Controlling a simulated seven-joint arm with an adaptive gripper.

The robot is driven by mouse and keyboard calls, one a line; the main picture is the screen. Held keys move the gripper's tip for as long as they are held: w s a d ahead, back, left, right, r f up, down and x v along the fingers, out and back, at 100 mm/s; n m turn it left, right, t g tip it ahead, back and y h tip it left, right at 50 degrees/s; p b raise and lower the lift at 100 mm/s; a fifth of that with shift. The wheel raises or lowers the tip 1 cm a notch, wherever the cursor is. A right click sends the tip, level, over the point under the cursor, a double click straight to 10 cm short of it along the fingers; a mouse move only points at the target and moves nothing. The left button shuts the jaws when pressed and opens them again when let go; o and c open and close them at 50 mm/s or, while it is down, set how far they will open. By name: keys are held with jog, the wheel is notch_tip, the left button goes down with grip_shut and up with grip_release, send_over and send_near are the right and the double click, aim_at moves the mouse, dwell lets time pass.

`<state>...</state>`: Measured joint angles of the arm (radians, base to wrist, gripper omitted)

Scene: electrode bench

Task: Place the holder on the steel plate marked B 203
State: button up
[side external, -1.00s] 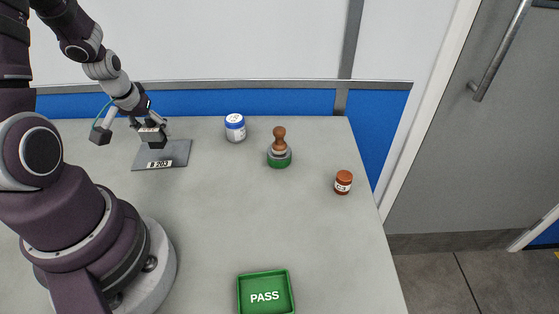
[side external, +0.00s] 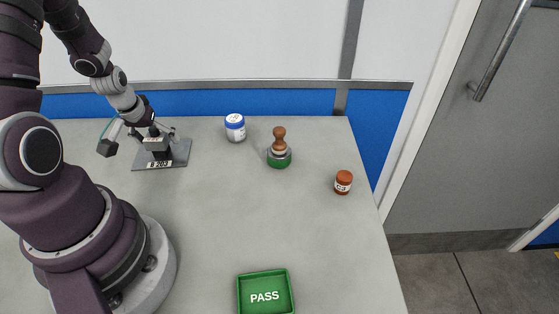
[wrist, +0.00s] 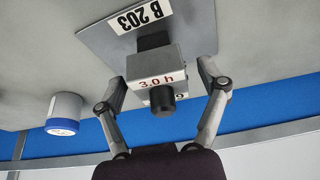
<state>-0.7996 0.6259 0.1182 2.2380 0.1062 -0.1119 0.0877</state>
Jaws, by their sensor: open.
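The holder (wrist: 152,69) is a grey block with a black round knob and a "3.0 h" label. In the side view the holder (side external: 158,146) appears to stand upright on the steel plate (side external: 178,154) marked B 203. The plate's label end (wrist: 113,32) also shows in the wrist view, beyond the block. My gripper (wrist: 161,76) is open, with one finger on each side of the holder and visible gaps between. In the side view my gripper (side external: 154,134) is just above the holder. The holder's underside is hidden.
A white jar with a blue lid (side external: 235,128) stands right of the plate; it also shows in the wrist view (wrist: 64,114). Further right are a wooden-handled stamp (side external: 279,150) and a brown jar (side external: 343,182). A green PASS tray (side external: 265,293) lies in front. The middle is clear.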

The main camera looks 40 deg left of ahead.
jog(key=v, duration=1.2)
jog(key=w+d+r+m+t+h, duration=0.1)
jog(key=d+r+m, duration=0.2)
jog(key=d, duration=0.5)
jog(key=d+r+m+t+h, duration=0.1)
jog(key=d+r+m, duration=0.3)
jog(key=d, duration=0.5)
jog(key=shift+w+d+r+m+h, duration=0.2)
jog(key=shift+w+m+h, duration=0.3)
jog(key=shift+m, duration=0.5)
